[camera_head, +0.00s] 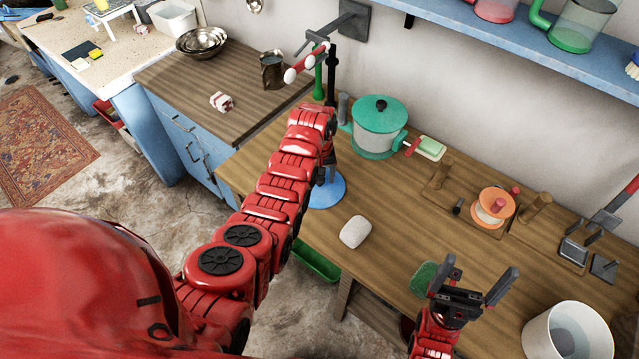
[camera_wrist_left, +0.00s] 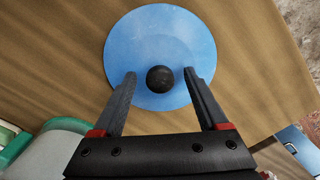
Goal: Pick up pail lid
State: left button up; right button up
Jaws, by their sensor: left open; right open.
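The pail lid, a flat blue disc (camera_head: 331,191) with a round black knob, lies on the wooden table below my left arm in the head view. In the left wrist view the lid (camera_wrist_left: 160,38) fills the upper middle, its knob (camera_wrist_left: 160,79) between the fingertips. My left gripper (camera_wrist_left: 160,76) is open, one finger on each side of the knob with a gap on both sides. In the head view my left gripper is mostly hidden behind its arm. My right gripper (camera_head: 478,272) is open and empty above the table's right front part.
A teal pot (camera_head: 374,138) stands beside the lid, near my left arm. A white stone-like block (camera_head: 355,232) and a green pad (camera_head: 423,278) lie on the table. A white pail (camera_head: 568,335) stands at the right front.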

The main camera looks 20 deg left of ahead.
pick_arm(q)
jog(key=shift+f, duration=0.4)
grip_shut()
jog(key=shift+r, duration=0.1)
dwell(0.3)
